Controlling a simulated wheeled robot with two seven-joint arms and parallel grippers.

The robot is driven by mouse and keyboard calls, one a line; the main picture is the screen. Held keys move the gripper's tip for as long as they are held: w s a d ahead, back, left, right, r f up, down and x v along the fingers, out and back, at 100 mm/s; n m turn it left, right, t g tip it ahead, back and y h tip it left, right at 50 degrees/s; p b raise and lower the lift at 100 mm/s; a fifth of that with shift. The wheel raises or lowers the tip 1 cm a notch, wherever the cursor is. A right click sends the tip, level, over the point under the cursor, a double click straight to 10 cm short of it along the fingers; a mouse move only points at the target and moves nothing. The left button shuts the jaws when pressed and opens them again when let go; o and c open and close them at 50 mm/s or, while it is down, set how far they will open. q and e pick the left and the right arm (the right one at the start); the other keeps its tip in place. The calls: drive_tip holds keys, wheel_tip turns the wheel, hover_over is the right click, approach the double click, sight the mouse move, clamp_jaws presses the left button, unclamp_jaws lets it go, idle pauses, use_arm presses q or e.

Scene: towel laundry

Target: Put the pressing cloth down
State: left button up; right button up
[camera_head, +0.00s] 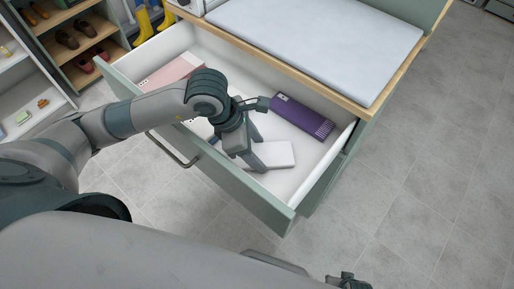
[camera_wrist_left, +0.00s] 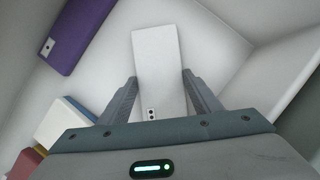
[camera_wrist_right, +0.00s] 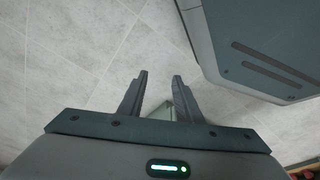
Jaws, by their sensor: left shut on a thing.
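The pressing cloth (camera_head: 274,155) is a white folded block with two dark dots on one end. It is low inside the open drawer (camera_head: 262,205), near the front right. My left gripper (camera_wrist_left: 160,77) is shut on it, with one finger on each side in the left wrist view, where the cloth (camera_wrist_left: 160,60) reaches beyond the fingertips. I cannot tell whether the cloth touches the drawer floor. My right gripper (camera_wrist_right: 160,75) is empty above the floor, its fingers apart; a small part of it shows at the bottom of the head view.
A purple folded towel (camera_head: 300,117) lies right of the left gripper in the drawer. A pink one (camera_head: 172,73) lies at the left. The worktop with a pale pad (camera_head: 315,40) overhangs the drawer's back. Shelves with shoes (camera_head: 68,40) stand at the far left.

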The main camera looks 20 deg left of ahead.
use_arm(q)
drive_tip(key=o, duration=1.1)
drive_tip(key=shift+c, duration=0.2)
use_arm(e)
drive_tip(key=shift+s+r, duration=0.2)
drive_tip(key=shift+s, duration=0.2)
use_arm(q)
drive_tip(key=shift+r, duration=0.1)
use_arm(e)
drive_tip(key=shift+w, duration=0.15)
use_arm(q)
drive_tip(key=shift+v, duration=0.9)
drive_tip(key=v, duration=0.5)
drive_tip(key=shift+a+r, duration=0.15)
drive_tip(key=shift+r, duration=0.1)
drive_tip(key=shift+p+v, duration=2.15)
drive_tip(key=shift+v, duration=0.15)
use_arm(e)
drive_tip(key=shift+w+a+f+t+y, duration=0.3)
drive_tip(key=shift+w+a+f+t, duration=0.5)
drive_tip(key=shift+a+f+t, duration=0.2)
